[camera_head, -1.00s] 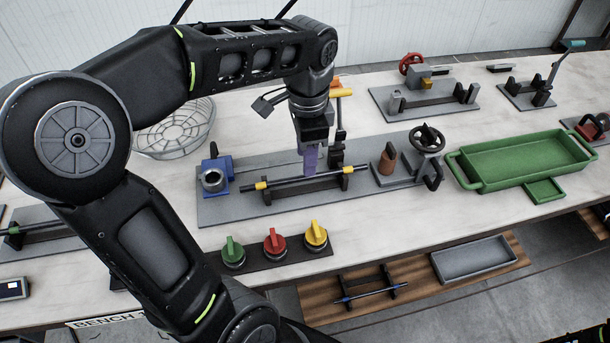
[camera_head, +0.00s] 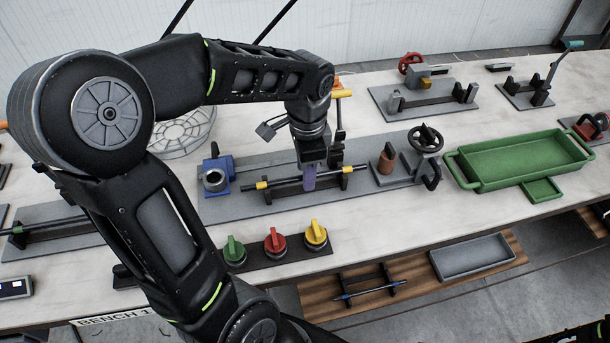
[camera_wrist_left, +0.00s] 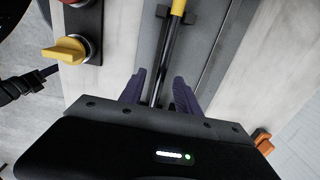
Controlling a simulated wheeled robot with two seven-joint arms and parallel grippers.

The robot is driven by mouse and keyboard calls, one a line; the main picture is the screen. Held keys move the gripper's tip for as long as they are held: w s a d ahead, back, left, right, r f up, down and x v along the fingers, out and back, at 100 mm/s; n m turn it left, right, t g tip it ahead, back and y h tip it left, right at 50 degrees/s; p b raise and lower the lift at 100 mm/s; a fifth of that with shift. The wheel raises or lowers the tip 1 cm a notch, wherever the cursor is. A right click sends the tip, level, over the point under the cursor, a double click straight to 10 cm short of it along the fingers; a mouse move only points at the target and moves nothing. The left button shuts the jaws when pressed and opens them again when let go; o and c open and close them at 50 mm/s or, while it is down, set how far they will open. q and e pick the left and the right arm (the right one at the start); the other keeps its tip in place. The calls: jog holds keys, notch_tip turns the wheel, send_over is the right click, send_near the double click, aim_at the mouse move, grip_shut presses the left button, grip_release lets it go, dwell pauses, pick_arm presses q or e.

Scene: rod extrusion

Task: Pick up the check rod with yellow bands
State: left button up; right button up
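The check rod with yellow bands (camera_head: 283,181) is a dark rod lying level across a low black cradle on a grey plate in the head view. One yellow band is toward each end. My left gripper (camera_head: 308,182) is over the middle of the rod, pointing down with purple fingers. In the left wrist view the rod (camera_wrist_left: 168,50) runs between the two open fingers (camera_wrist_left: 161,90), with a gap on each side. One yellow band shows at the top of that view. My right gripper is not in view.
A blue clamp block (camera_head: 216,177) stands left of the rod, and a handwheel fixture (camera_head: 407,163) right of it. Green, red and yellow knobs (camera_head: 275,243) stand in front. A green tray (camera_head: 522,182) is at right. Another rod (camera_head: 370,292) lies on a lower shelf.

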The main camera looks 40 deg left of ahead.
pick_arm(q)
jog(key=shift+c, duration=0.2)
grip_shut()
dwell(0.4)
